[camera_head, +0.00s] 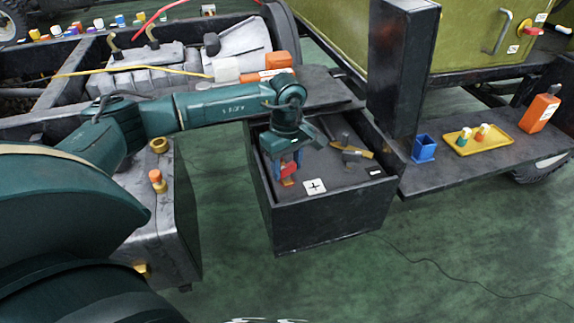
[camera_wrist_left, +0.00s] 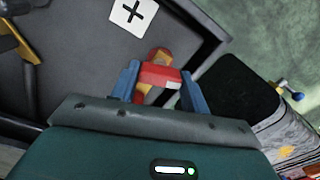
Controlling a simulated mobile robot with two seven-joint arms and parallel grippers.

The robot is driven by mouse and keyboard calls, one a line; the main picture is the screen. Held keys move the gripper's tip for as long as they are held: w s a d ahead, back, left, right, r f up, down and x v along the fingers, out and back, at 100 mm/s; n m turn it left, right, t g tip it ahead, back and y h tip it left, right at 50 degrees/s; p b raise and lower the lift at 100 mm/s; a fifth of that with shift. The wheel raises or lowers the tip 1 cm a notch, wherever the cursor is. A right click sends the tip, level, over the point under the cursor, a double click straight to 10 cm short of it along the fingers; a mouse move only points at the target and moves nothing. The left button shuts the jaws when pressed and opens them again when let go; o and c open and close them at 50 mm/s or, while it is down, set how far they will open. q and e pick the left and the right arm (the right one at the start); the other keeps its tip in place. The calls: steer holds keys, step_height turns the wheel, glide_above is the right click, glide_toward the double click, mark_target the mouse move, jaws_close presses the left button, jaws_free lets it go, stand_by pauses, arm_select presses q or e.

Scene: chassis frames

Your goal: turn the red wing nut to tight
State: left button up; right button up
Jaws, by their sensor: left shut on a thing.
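The red wing nut (camera_head: 287,181) is at the left end of the dark open box, beside a white card with a black cross (camera_head: 314,186). Which way the nut is turned against the cross card cannot be told. My right gripper is not in view.
A hammer-like tool with a yellow part (camera_head: 352,152) lies in the box (camera_head: 335,222). A grey tank (camera_head: 165,225) stands left of the box.

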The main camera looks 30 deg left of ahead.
mark_target(287, 165)
arm_select(q)
steer(key=shift+m, duration=0.8)
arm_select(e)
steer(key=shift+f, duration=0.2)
arm_select(q)
steer(key=o, duration=1)
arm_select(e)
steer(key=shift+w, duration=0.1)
arm_select(q)
step_height(287, 165, up, 13)
steer(key=shift+r+p, duration=0.1)
steer(key=shift+p, duration=0.85)
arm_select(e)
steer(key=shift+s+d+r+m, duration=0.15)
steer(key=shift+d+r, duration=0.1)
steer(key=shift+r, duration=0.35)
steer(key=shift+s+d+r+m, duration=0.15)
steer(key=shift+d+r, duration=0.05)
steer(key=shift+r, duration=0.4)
